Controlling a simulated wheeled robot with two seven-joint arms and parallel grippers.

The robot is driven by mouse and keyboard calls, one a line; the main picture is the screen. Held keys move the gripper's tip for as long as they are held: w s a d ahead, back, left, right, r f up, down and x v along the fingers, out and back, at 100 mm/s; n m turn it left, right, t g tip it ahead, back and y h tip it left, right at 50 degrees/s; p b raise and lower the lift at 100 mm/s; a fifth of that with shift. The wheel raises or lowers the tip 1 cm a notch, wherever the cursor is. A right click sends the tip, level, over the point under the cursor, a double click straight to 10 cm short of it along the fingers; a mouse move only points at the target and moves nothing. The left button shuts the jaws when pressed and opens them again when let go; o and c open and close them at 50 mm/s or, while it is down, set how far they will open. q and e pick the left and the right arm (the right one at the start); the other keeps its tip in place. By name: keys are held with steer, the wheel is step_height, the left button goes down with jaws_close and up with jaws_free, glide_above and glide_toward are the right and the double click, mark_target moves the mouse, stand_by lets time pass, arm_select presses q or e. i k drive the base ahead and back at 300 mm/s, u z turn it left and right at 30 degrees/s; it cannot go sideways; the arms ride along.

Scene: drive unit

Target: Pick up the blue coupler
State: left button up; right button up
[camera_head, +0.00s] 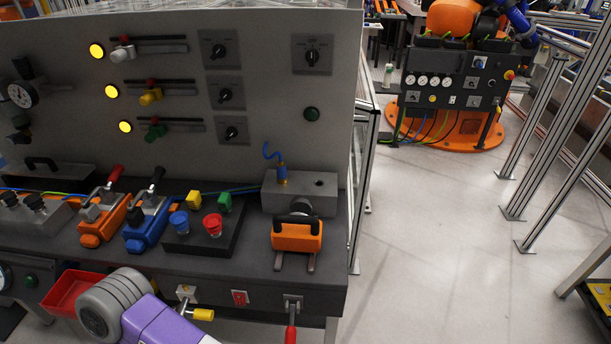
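A small blue round coupler-like piece (180,221) stands on the black block (183,243) on the bench. A red round piece (213,225) stands to its right. A yellow piece (193,200) and a green piece (225,202) sit behind them on the same block. A purple and grey link of my own arm shows at the lower left, in front of the bench. No gripper fingers of mine are in view.
A red tray (70,292) and red lever (291,333) are at the front. Open floor lies right.

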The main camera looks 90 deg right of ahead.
mark_target(281, 178)
steer(key=z, duration=1.9)
